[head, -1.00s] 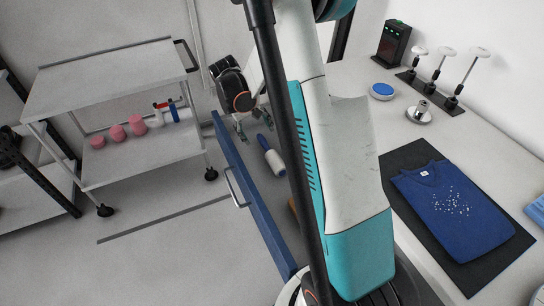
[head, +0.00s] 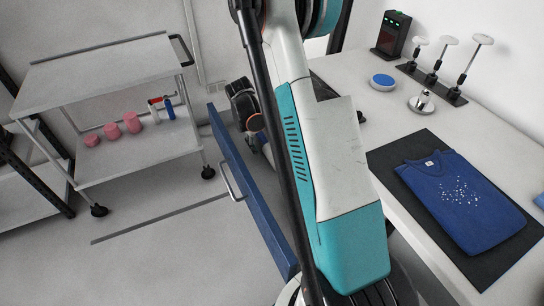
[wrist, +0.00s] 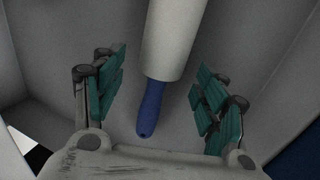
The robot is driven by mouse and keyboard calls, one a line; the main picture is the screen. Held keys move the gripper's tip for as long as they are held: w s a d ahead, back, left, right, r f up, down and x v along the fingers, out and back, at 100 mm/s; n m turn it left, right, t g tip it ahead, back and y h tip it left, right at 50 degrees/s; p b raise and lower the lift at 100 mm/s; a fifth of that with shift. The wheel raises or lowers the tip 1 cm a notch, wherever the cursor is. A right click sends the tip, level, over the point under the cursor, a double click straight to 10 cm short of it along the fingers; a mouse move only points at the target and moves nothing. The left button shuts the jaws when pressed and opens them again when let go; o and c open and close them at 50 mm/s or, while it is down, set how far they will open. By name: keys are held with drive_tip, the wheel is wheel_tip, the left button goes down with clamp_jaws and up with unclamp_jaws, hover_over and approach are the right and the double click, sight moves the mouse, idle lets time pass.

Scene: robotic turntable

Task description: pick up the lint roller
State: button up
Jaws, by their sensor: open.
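The lint roller, with a white roll (wrist: 176,38) and a blue handle (wrist: 152,108), lies on the grey floor of an open drawer. In the wrist view my gripper (wrist: 157,85) is open, with its green-padded fingers on either side of the roller and apart from it. The handle end points toward my palm; the far end of the roll is cut off by the frame. In the head view my arm hides most of the drawer's inside and the roller. The drawer's blue front (head: 243,185) shows left of my arm.
Drawer walls close in around my gripper. The white worktop (head: 395,105) holds a dark mat (head: 480,268) with a folded blue shirt (head: 460,197), a blue-topped disc (head: 383,81) and a stand with several white-topped posts (head: 438,86). A cart (head: 140,165) stands left, with open floor between.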

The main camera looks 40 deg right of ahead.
sight(267, 143)
drive_tip(key=shift+x, duration=0.85)
drive_tip(key=c, duration=1.2)
drive_tip(key=shift+r, duration=0.1)
wheel_tip(267, 143, up, 20)
drive_tip(key=p, duration=0.7)
